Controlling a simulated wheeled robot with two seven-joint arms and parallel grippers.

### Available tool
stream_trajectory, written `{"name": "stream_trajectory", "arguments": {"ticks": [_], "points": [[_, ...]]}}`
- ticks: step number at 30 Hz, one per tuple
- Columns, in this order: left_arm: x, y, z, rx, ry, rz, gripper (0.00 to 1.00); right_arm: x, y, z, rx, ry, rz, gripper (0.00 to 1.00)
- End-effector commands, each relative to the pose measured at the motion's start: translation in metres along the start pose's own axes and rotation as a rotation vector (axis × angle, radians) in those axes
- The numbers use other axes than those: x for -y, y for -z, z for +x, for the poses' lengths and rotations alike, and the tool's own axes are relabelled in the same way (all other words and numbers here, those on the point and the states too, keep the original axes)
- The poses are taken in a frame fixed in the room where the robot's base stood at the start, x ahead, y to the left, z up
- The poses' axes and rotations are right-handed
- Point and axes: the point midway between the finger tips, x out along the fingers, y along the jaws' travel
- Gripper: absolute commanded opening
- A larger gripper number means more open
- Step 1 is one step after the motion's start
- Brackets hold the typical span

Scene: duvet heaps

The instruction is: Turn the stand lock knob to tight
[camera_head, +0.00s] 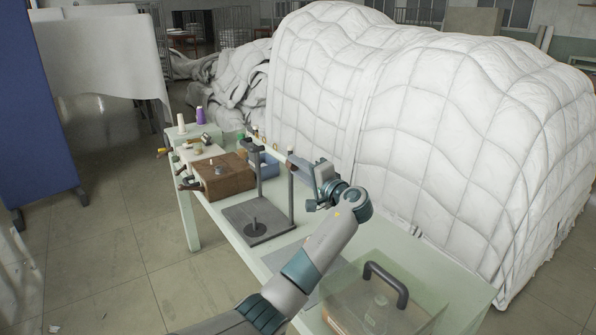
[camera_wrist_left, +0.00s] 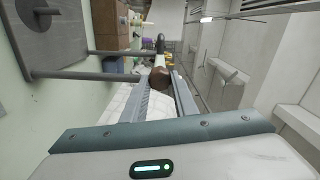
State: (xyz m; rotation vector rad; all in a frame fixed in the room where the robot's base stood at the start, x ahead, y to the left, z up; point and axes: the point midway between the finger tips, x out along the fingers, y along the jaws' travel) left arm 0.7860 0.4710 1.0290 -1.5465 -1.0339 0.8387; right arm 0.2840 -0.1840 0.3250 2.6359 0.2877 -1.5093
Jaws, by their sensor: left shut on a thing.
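The stand has a dark grey base plate (camera_head: 268,226) on the table, with two upright rods (camera_head: 290,205) and a small round foot. In the left wrist view its plate (camera_wrist_left: 30,40) and rods lie at the left. The lock knob (camera_wrist_left: 158,80) is a brown rounded piece between my left fingertips, beside a pale shaft with a dark end. My left gripper (camera_head: 298,165) reaches in from the right at the top of the stand and is shut on the knob; it also shows in the left wrist view (camera_wrist_left: 161,88). The knob's marking is hidden. My right gripper is out of view.
A brown wooden box (camera_head: 224,178), a purple spool (camera_head: 200,116) and small items stand on the pale table (camera_head: 262,262) behind the stand. A clear case with a dark handle (camera_head: 388,280) is at the front. A large white duvet heap (camera_head: 430,130) rises beyond the table.

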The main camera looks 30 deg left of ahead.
Motion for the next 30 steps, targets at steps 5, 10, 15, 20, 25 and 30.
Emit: {"name": "stream_trajectory", "arguments": {"ticks": [5,10,15,20,25,30], "points": [[0.001,0.000,0.000,0.000,0.001,-0.003,0.04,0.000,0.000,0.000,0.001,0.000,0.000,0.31],[0.001,0.000,0.000,0.000,0.001,-0.003,0.38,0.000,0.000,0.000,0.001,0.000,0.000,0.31],[0.001,0.000,0.000,-0.001,0.001,-0.002,0.45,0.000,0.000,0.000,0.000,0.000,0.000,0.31],[0.001,0.000,0.000,-0.001,0.000,-0.001,0.45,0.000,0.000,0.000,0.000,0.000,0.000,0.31],[0.001,0.001,-0.006,-0.002,0.000,-0.001,0.45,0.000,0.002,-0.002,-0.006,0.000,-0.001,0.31],[0.001,0.001,-0.022,-0.003,-0.001,-0.001,0.45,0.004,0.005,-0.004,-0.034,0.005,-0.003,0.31]]}}
